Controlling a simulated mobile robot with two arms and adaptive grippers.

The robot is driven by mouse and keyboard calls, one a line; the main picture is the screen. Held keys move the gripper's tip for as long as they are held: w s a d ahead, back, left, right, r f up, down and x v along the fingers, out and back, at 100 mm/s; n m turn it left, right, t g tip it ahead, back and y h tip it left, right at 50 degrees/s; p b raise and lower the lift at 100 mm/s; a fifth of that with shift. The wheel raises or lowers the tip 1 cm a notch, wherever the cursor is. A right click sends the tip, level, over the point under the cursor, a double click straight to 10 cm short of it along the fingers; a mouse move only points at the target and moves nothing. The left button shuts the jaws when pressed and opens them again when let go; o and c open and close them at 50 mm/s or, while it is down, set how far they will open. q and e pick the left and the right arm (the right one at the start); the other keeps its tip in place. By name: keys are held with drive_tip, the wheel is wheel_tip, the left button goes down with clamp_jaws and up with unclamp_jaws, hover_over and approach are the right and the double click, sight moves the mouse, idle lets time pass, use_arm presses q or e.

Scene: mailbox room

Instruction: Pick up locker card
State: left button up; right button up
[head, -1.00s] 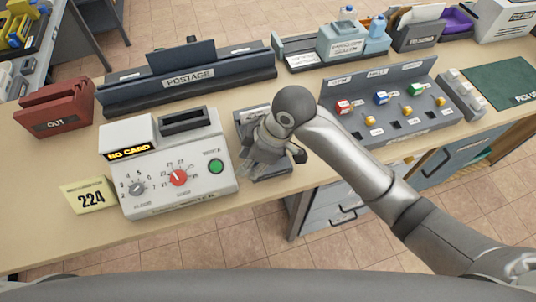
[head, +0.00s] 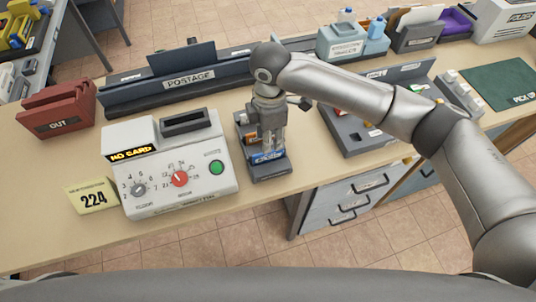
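A blue card (head: 268,158), which looks like the locker card, shows low in a small dark grey holder (head: 271,174) on the counter, right of the card machine. My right gripper (head: 270,150) points down into this holder, right at the card. Its fingers and wrist hide much of the card and the holder's back. I cannot tell whether the fingers are closed on the card. My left gripper is not in view.
A dark postage rack (head: 180,85) stands behind. The counter's front edge is close.

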sight(268, 157)
drive_tip(key=f+p, duration=0.1)
drive_tip(key=f, duration=0.1)
drive_tip(key=f+p, duration=0.1)
drive_tip(key=f, duration=0.2)
drive_tip(key=shift+s+a, duration=0.15)
drive_tip(key=shift+a, duration=0.05)
drive_tip(key=shift+f, duration=0.4)
drive_tip(key=shift+c, duration=0.2)
clamp_jaws()
